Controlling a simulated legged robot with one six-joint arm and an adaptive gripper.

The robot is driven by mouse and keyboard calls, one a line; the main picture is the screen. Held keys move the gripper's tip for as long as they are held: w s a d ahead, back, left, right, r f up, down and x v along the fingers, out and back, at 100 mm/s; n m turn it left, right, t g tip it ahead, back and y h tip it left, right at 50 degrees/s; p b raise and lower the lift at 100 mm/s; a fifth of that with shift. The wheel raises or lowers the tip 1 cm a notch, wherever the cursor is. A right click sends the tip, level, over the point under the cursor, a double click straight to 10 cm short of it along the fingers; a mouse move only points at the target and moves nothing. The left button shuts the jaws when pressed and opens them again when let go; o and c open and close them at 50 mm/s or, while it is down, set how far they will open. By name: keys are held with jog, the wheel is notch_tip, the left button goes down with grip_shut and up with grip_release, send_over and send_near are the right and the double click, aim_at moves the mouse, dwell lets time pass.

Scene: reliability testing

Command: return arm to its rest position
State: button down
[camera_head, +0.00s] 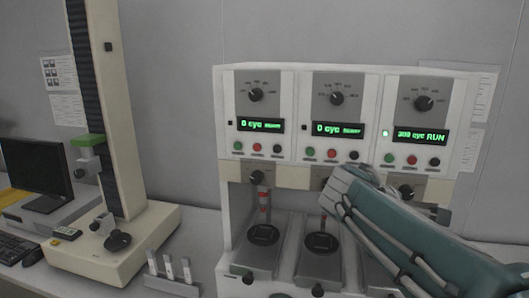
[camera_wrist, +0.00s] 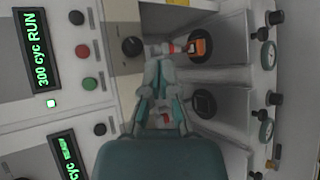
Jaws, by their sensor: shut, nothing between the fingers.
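My gripper (camera_wrist: 158,68) is shut and empty in the wrist view. Its fingertips are close together, in front of the station with the orange piece. In the head view my gripper (camera_head: 345,185) is in front of the white test machine (camera_head: 304,174), between the middle and right stations, and my arm (camera_head: 420,230) reaches in from the lower right. The fingertips are hard to make out there. The right display (camera_head: 422,136) reads 300 cyc RUN beside a lit green lamp (camera_head: 387,131). My arm hides much of the right station.
In the wrist view an orange piece (camera_wrist: 200,46) sits on the right station's plate. A tall test stand (camera_head: 115,130), a monitor (camera_head: 36,170) and a small rack (camera_head: 170,272) stand at the left. The middle station's plunger (camera_head: 322,222) is close to my gripper.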

jog(key=s+a+f+m+y, duration=0.4)
jog(key=s+a+f+y, duration=0.1)
jog(key=s, duration=0.4)
jog(key=s+a+f+m+y, duration=0.5)
jog(key=s+a+f, duration=0.2)
jog(key=s+f, duration=0.1)
jog(key=shift+s+a+f+m+g+y, duration=0.3)
jog(key=shift+s+f+g, duration=0.1)
jog(key=shift+f, duration=0.5)
dwell(3.4)
